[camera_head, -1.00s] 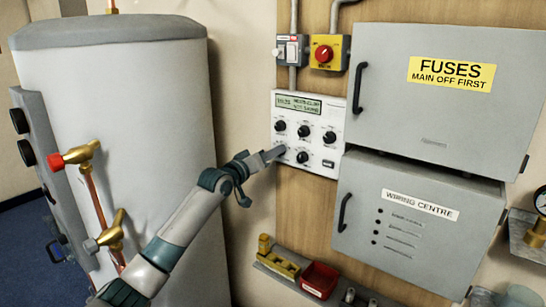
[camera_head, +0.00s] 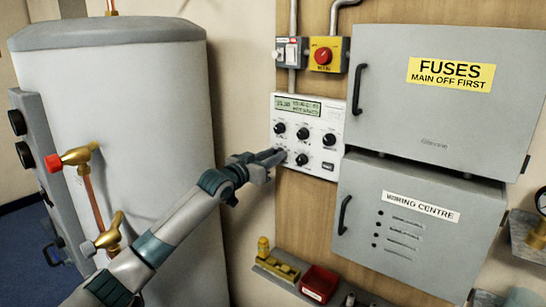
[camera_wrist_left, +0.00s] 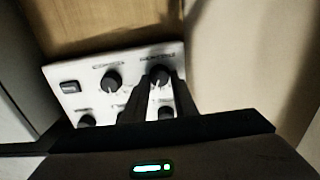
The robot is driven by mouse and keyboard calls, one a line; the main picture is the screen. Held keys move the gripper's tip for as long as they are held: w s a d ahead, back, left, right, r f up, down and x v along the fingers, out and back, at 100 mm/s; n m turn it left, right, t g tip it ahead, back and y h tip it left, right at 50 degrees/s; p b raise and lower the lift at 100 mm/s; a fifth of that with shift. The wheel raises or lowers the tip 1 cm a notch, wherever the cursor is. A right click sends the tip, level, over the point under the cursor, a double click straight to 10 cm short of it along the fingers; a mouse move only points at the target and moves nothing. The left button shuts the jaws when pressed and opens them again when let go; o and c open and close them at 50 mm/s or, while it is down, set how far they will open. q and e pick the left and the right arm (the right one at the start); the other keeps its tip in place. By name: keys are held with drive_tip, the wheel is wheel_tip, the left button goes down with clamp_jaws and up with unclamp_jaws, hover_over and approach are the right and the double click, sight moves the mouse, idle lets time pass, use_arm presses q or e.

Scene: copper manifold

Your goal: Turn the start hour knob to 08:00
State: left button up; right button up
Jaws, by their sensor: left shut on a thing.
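The white control panel (camera_head: 312,110) with a green display (camera_head: 298,106) is on the wooden board. It has a top row of dark knobs, and below them another dark knob (camera_head: 302,159) and a black switch (camera_head: 328,166). My left gripper (camera_head: 279,155) is at the panel's lower left and hides the knob there in the head view. In the left wrist view, its fingers are shut around that lower left knob (camera_wrist_left: 159,74). A white pointer mark shows on the knob. Its label and the display text are too small to read. My right gripper is out of view.
Two grey cabinets, marked FUSES (camera_head: 440,85) and WIRING CENTRE (camera_head: 415,225), stand right of the panel. A large white cylinder (camera_head: 130,130) with brass valves is on the left. A shelf with a red bin (camera_head: 320,281) is below.

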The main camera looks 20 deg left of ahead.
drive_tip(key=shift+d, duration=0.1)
use_arm(q)
drive_tip(key=o, duration=1)
drive_tip(key=shift+s, duration=0.15)
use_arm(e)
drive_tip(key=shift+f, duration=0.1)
use_arm(q)
drive_tip(key=shift+b+v, duration=2.4)
drive_tip(key=shift+v, duration=6.15)
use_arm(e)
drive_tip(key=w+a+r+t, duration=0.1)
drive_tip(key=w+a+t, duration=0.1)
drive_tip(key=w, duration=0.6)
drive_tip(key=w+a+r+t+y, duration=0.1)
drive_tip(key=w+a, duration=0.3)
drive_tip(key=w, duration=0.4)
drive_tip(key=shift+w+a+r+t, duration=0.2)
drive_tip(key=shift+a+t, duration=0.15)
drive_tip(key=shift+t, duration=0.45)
use_arm(q)
drive_tip(key=shift+f, duration=0.1)
